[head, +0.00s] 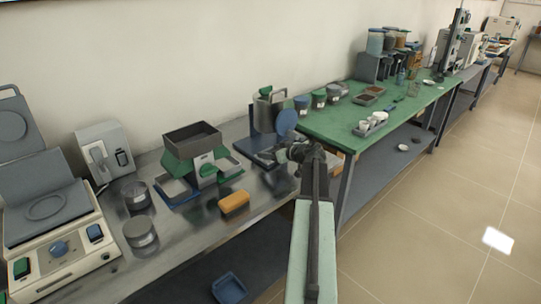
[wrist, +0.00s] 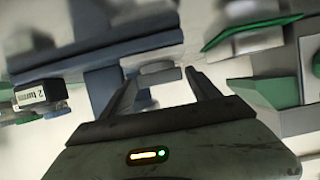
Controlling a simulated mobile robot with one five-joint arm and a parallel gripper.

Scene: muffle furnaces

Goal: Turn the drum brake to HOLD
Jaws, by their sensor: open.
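A device with a grey upright housing (head: 268,112), a blue base (head: 255,147) and a round blue disc (head: 286,122) stands on the metal bench. I cannot tell for sure which part is the drum brake, and no HOLD mark is readable. My gripper (head: 290,152) is in front of this device, close to its disc and base, and hides part of it. In the wrist view my gripper (wrist: 163,76) has its two fingers apart, with a grey block (wrist: 160,70) showing between or beyond their tips. I cannot tell whether they touch it. A small white label (wrist: 30,96) shows at the left.
Left of the device are a green-and-grey unit with a dark tray (head: 192,140), an orange block (head: 234,203) and grey jars (head: 139,231). The floor at right is clear.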

